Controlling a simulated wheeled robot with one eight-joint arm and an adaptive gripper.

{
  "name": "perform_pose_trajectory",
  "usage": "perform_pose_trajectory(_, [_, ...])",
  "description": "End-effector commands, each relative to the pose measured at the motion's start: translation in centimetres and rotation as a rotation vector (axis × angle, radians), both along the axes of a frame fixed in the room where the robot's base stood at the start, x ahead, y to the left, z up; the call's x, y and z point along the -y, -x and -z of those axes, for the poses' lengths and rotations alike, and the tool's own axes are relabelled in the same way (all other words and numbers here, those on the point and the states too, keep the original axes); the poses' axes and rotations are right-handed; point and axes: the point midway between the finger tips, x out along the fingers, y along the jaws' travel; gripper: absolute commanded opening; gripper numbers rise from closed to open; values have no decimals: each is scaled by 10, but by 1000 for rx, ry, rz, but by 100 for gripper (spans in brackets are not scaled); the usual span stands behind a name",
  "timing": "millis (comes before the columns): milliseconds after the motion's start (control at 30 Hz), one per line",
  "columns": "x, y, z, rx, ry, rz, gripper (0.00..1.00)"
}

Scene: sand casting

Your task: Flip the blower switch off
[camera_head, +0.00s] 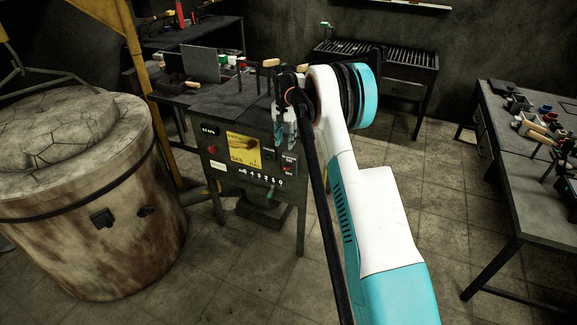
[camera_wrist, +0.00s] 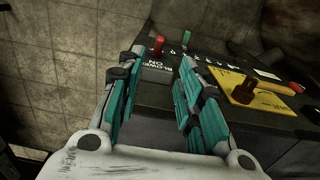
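The control panel (camera_head: 228,170) is the dark front of a metal stand, with a yellow plate in its middle. In the wrist view, a label reading "BLOWER ON" (camera_wrist: 157,68), upside down, shows between my fingers. A small red switch (camera_wrist: 157,46) stands just beyond the label; it also shows at the panel's right side in the head view (camera_head: 287,169). My gripper (camera_head: 286,143) is at the panel's upper right, above the switch. In the wrist view, its teal fingers (camera_wrist: 162,68) are apart with nothing held. I cannot tell whether a finger touches the panel.
A row of small switches (camera_head: 262,178) and a green-handled lever (camera_head: 273,191) are low on the panel. A large round furnace (camera_head: 105,235) stands at the left. A table with tools (camera_head: 540,195) is at the right.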

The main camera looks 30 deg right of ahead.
Motion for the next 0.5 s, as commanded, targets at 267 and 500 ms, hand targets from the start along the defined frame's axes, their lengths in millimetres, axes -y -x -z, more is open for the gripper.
perform_pose_trajectory(267, [0, 0, 46, 0, 0, -1, 33])
perform_pose_trajectory(500, [0, 0, 92, 1, 1, -1, 33])
